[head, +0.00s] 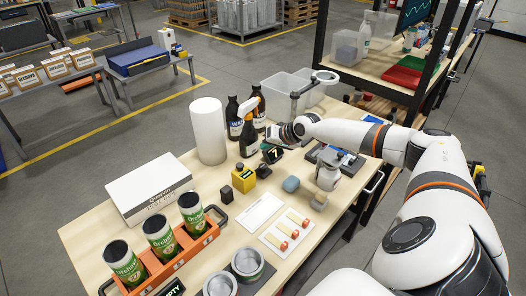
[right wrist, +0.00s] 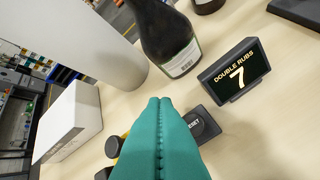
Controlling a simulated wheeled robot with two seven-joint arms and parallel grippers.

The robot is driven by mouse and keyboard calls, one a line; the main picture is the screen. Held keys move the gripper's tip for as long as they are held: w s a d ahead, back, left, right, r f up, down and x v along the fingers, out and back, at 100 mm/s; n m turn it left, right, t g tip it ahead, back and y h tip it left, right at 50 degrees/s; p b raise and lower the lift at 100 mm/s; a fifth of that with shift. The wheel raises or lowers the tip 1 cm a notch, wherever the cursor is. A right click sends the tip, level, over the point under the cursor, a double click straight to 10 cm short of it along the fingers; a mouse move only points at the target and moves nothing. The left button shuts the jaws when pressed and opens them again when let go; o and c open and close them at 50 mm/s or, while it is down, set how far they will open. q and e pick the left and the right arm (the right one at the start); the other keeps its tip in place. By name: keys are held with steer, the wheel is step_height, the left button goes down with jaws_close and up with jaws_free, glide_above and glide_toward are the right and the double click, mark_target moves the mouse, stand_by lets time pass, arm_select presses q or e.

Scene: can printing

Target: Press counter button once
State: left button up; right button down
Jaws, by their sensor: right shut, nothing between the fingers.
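A small dark counter display (head: 272,153) stands mid-table; in the right wrist view its screen (right wrist: 236,76) reads "DOUBLE RUBS 7". A dark block with a round button, marked RESET (right wrist: 203,124), sits beside it, partly covered by my fingers. A yellow box with a black top button (head: 243,178) stands in front of the bottles; its yellow side and black button (right wrist: 114,146) show partly behind my fingers. My right gripper (right wrist: 160,102) has its teal fingers together, empty, above the table between these two buttons. Contact with either cannot be told. My left gripper is out of view.
Dark bottles (head: 247,137) and a white roll (head: 208,130) stand behind. A white box (head: 153,188), an orange can carrier (head: 178,258), metal cups (head: 247,262) and a blue-grey block (head: 290,184) occupy the table. A stand with a ring (head: 323,77) rises behind my right wrist.

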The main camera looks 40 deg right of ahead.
mark_target(263, 166)
step_height(263, 166, down, 5)
steer(key=b, duration=0.3)
steer(key=shift+f, duration=0.2)
steer(key=shift+f+b, duration=0.3)
steer(key=shift+b, duration=0.1)
steer(key=shift+f, duration=0.1)
stand_by(1.2)
steer(key=shift+f, duration=0.35)
steer(key=shift+f+b, duration=0.8)
steer(key=shift+f, duration=0.15)
stand_by(0.9)
stand_by(0.3)
steer(key=shift+r+p, duration=1.2)
steer(key=shift+r, duration=0.15)
